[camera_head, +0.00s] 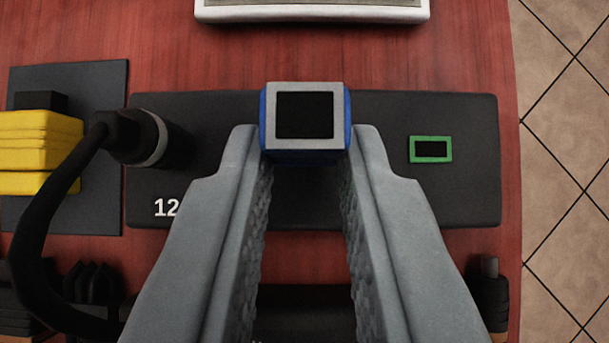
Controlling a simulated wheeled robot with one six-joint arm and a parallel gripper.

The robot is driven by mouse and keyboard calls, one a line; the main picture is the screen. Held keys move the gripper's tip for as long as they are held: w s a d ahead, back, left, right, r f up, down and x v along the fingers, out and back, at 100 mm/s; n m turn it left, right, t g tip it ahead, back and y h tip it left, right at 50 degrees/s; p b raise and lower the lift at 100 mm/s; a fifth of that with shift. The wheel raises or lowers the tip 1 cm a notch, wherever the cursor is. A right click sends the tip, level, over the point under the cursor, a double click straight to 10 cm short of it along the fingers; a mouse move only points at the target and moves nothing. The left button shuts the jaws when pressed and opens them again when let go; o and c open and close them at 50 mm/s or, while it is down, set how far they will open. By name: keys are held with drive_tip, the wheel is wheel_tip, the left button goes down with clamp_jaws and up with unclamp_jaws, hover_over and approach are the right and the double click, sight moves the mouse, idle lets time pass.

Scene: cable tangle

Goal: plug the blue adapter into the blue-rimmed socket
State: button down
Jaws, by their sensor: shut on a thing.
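My gripper (305,140) reaches forward over the black socket strip (465,200). Its fingertips are shut on the blue adapter (305,157), a small block with blue sides and a grey face around a black square. The adapter is in the upper middle of the picture, in front of the strip's middle. I cannot tell its height above the strip. I see no blue-rimmed socket; the adapter and fingers hide the middle of the strip.
A green-rimmed socket (430,149) is at the strip's right. A black plug (137,137) with a pale ring and thick cable (35,215) is at its left. A yellow block (40,150) lies on a dark pad. A white-edged object (312,12) lies behind. The table's right edge is close.

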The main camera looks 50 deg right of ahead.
drive_tip(key=shift+f, duration=0.25)
drive_tip(key=c, duration=1.2)
unclamp_jaws()
drive_tip(key=shift+c, duration=0.2)
drive_tip(key=shift+r, duration=0.1)
drive_tip(key=v, duration=1.7)
drive_tip(key=s+a+r+n+t+y, duration=0.15)
drive_tip(key=s+a+r, duration=0.4)
drive_tip(key=a, duration=0.55)
drive_tip(key=s+a+r+n+t, duration=0.25)
drive_tip(key=s+a+r, duration=0.3)
drive_tip(key=a, duration=0.45)
drive_tip(key=s+a+r+n+t, duration=0.15)
drive_tip(key=s+a+r, duration=0.35)
drive_tip(key=a, duration=0.6)
drive_tip(key=s+a+n+t+y, duration=0.2)
drive_tip(key=s+a+t, duration=0.1)
drive_tip(key=s+a, duration=0.6)
drive_tip(key=s+a+n+t+y, duration=0.3)
drive_tip(key=s+a, duration=0.7)
drive_tip(key=s, duration=0.8)
drive_tip(key=shift+a+r+t, duration=0.25)
drive_tip(key=shift+a+t, duration=0.1)
drive_tip(key=shift+t, duration=0.1)
